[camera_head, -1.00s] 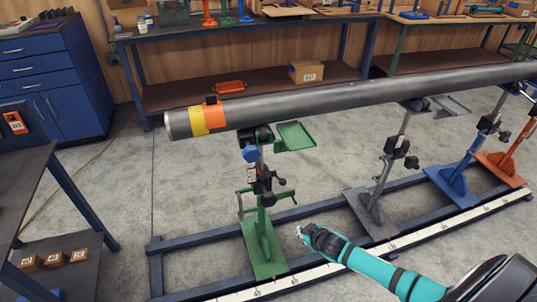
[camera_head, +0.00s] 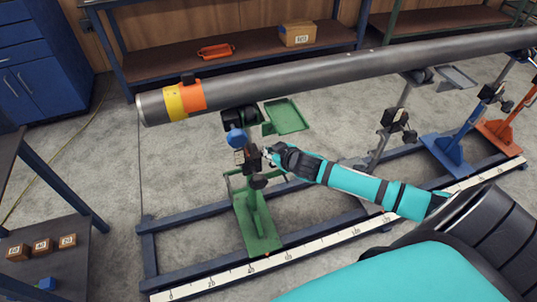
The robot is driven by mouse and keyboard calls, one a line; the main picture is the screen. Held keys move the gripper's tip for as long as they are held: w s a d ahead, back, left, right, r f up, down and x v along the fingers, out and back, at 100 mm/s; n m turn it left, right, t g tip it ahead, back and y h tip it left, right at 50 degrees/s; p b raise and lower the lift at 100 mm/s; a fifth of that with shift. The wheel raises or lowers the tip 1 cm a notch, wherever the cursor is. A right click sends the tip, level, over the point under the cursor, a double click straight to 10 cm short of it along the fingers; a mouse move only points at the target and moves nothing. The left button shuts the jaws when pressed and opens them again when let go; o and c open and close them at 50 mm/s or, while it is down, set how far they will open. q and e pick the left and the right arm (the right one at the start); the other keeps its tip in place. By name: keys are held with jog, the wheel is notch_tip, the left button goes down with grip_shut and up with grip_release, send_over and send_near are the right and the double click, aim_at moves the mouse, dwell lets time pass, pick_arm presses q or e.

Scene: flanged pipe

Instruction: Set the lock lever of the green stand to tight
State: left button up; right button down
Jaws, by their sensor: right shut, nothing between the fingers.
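The green stand (camera_head: 256,222) stands on the blue floor rails under the near left end of the grey pipe (camera_head: 330,75). Its post carries a dark clamp block with knobs and a lever (camera_head: 259,182), partly covered by my gripper. My right gripper (camera_head: 267,153) is shut and empty, right beside the clamp block, coming from the right. I cannot tell whether it touches the lever. The lever's exact setting is too small to read. My left gripper is not in view.
A green tray (camera_head: 286,117) sticks out from the stand just above my right gripper. Grey, blue (camera_head: 447,152) and orange (camera_head: 497,134) stands are farther right. A scale strip (camera_head: 330,238) runs along the front rail.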

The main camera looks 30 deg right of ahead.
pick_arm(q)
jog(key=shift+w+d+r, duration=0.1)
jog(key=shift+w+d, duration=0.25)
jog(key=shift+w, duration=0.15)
pick_arm(e)
jog(key=w+d+f, duration=0.1)
jog(key=w+f, duration=0.3)
jog(key=f, duration=0.3)
jog(key=shift+d, duration=0.25)
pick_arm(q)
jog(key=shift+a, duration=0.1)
